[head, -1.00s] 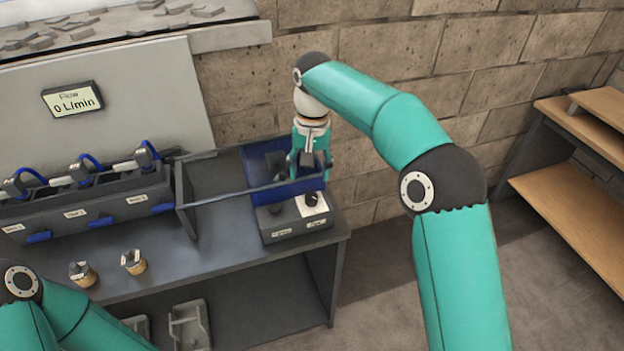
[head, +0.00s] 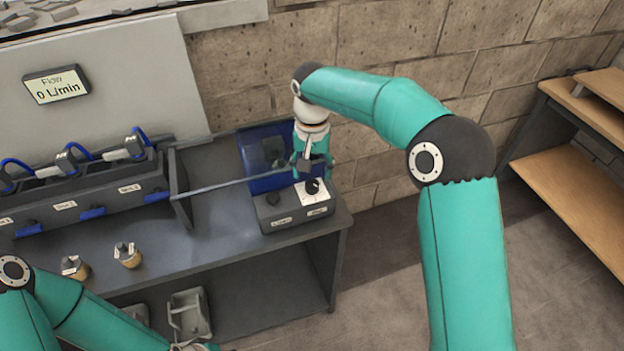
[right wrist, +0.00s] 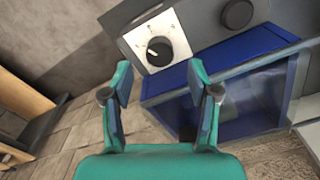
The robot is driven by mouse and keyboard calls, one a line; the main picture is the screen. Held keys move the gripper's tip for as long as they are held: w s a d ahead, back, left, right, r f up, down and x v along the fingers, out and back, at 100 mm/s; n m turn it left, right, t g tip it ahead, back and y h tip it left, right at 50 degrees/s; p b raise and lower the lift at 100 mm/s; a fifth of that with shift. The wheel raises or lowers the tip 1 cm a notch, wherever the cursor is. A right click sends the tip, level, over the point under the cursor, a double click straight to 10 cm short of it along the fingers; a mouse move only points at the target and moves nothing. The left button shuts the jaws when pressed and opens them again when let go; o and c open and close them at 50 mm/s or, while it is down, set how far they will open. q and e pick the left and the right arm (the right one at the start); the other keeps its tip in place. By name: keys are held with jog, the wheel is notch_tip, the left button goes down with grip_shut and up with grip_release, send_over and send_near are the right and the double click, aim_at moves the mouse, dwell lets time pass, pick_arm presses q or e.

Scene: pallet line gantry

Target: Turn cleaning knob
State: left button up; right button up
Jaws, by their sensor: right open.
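A dark control box (head: 283,220) sits at the right end of the bench. It carries a black knob on a white dial plate (head: 316,197) and a second dark knob (head: 273,199) to its left. The labels below are too small to read. My right gripper (head: 313,172) is open and empty just above and behind the dial knob, apart from it. In the right wrist view its spread fingers (right wrist: 160,78) point toward the box, with the dial knob (right wrist: 159,51) beyond the gap and the other knob (right wrist: 237,13) at upper right.
A blue open bin (head: 262,152) stands behind the box, close to the right gripper. A thin rail (head: 225,185) crosses the bench. Two small brass-based fittings (head: 128,256) stand at the front left. The flow display (head: 56,84) reads 0 L/min.

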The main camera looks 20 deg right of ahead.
aim_at(312, 183)
jog(key=shift+f, duration=1.85)
grip_shut()
